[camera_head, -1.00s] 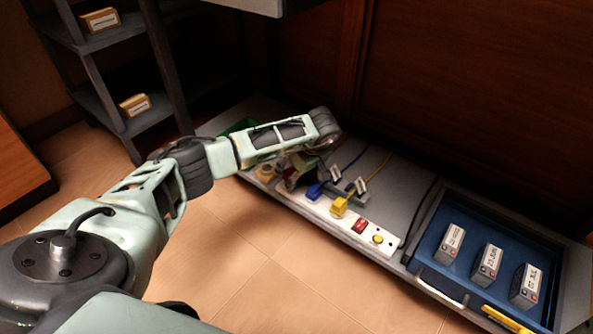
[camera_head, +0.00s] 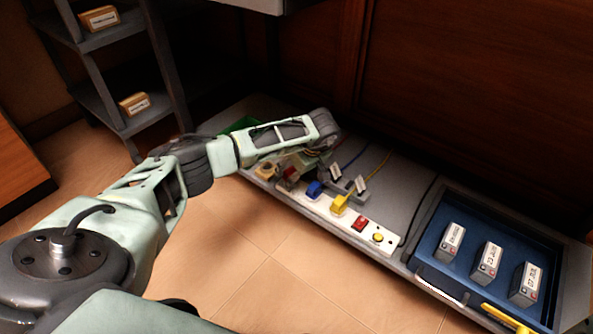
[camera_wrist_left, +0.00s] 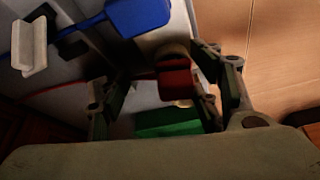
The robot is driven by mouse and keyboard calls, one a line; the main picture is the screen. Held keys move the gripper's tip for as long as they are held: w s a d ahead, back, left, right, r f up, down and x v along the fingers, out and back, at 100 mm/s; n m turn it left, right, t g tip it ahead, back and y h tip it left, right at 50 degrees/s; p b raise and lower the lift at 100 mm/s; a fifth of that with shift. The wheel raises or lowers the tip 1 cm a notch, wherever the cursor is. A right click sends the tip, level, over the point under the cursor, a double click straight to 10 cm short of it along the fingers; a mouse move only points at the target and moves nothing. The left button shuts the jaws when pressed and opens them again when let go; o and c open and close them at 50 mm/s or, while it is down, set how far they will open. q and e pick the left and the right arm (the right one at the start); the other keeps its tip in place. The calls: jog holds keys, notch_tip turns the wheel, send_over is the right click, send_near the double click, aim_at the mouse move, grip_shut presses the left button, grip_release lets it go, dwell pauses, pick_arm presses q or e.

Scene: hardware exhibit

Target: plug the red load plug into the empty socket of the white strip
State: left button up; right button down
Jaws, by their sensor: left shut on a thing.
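The white strip (camera_head: 325,210) runs along the front of the low grey bench. A blue plug (camera_head: 315,189) and a yellow plug (camera_head: 341,205) sit on it. My left gripper (camera_head: 297,166) is over the strip's left part, left of the blue plug. It is shut on the red load plug (camera_head: 290,174), which also shows between the fingers in the left wrist view (camera_wrist_left: 175,80). The blue plug is close by there (camera_wrist_left: 139,16). The empty socket cannot be made out, and I cannot tell whether the red plug touches the strip. My right gripper is not in view.
The strip's right end has a red switch (camera_head: 360,224) and a yellow button (camera_head: 378,238). A blue tray (camera_head: 425,250) with labelled boxes is at right. Cables trail behind the plugs.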

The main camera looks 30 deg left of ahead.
pick_arm(q)
jog(key=shift+f, duration=0.2)
dwell(0.6)
jog(key=o, duration=1.2)
jog(key=shift+o, duration=0.8)
jog(key=o, duration=0.3)
jog(key=shift+o, duration=0.2)
